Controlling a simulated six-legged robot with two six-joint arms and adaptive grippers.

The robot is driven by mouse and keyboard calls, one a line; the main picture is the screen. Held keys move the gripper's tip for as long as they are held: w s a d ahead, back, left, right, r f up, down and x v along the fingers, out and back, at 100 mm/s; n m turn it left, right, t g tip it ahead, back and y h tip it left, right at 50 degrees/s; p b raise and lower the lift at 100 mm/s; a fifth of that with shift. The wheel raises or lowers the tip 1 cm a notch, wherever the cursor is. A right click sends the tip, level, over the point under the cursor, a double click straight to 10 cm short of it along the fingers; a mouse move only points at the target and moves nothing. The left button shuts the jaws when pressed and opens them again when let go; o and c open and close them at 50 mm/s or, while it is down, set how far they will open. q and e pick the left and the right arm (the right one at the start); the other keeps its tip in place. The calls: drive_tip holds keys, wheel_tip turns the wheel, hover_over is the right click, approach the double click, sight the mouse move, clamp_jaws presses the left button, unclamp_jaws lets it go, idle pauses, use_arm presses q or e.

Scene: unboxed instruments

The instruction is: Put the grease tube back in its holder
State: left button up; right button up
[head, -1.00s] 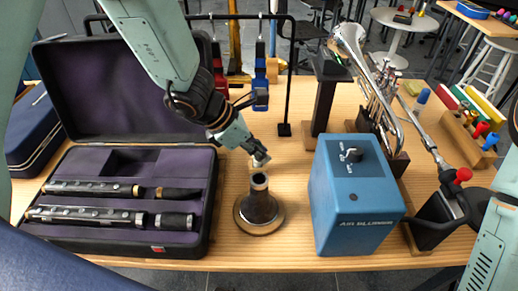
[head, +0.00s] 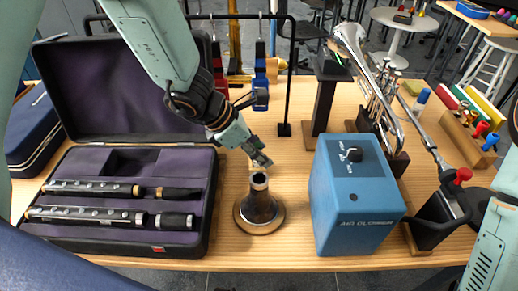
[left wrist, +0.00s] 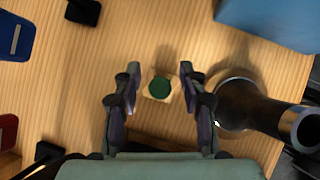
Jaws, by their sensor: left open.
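In the left wrist view a round green top (left wrist: 159,88), which looks like the grease tube's end, sits in the middle of a small pale square block (left wrist: 151,96), which looks like its holder. How deep it sits cannot be told from above. My left gripper (left wrist: 159,72) is open, one finger on each side of the green top with gaps between. In the head view the left gripper (head: 260,160) is low over the table behind the dark bell piece (head: 259,208) and mostly hides the tube and block. My right gripper is not in view.
An open instrument case (head: 205,235) lies at the left. A blue box (head: 355,215) stands right of the bell piece, with a trumpet (head: 385,95) behind it. A black rack (head: 287,75) with hanging tools stands behind the gripper. A wooden tool block (head: 466,136) is at the right.

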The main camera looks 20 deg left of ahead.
use_arm(q)
drive_tip(key=v, duration=1.2)
idle(0.4)
idle(0.5)
